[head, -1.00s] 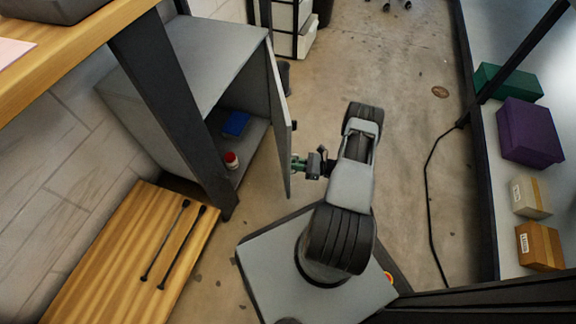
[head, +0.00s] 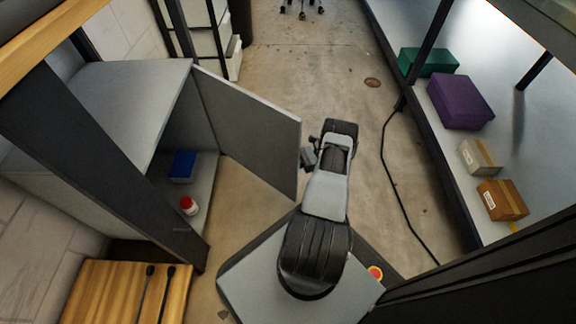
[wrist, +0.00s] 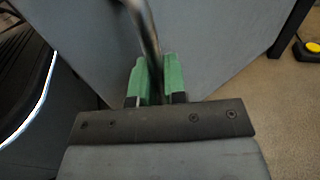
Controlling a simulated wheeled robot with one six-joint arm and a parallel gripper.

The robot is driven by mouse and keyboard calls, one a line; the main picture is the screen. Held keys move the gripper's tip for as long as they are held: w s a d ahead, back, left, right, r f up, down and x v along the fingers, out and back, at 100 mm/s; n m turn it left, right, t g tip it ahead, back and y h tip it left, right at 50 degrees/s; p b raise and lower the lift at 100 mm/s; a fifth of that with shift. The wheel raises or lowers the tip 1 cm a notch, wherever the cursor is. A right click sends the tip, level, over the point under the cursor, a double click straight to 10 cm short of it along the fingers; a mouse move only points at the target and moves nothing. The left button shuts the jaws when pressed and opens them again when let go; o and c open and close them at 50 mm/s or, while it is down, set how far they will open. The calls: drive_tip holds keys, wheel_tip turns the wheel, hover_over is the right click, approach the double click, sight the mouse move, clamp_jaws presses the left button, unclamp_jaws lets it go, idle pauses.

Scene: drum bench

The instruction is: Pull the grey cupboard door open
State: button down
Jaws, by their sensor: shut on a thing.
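The grey cupboard door (head: 250,130) stands wide open, swung out to the right of the grey cupboard (head: 125,95). The door's face also fills much of the wrist view (wrist: 210,45). In the wrist view, the green fingers of my gripper (wrist: 158,82) are shut on the door's metal bar handle (wrist: 145,28). In the head view, my gripper is mostly hidden behind the door's free edge and my wrist. Inside the cupboard, a blue box (head: 183,166) and a small red-and-white jar (head: 189,206) stand on the floor panel.
A wooden board (head: 95,290) with two dark rods lies at lower left. Green (head: 428,62), purple (head: 461,101) and smaller brown boxes (head: 502,200) stand on the right-hand bench. A black cable (head: 394,180) runs along the floor. The floor between is mostly clear.

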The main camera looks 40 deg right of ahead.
drive_tip(key=shift+w, duration=0.1)
drive_tip(key=c, duration=1.2)
unclamp_jaws()
drive_tip(key=shift+d, duration=0.15)
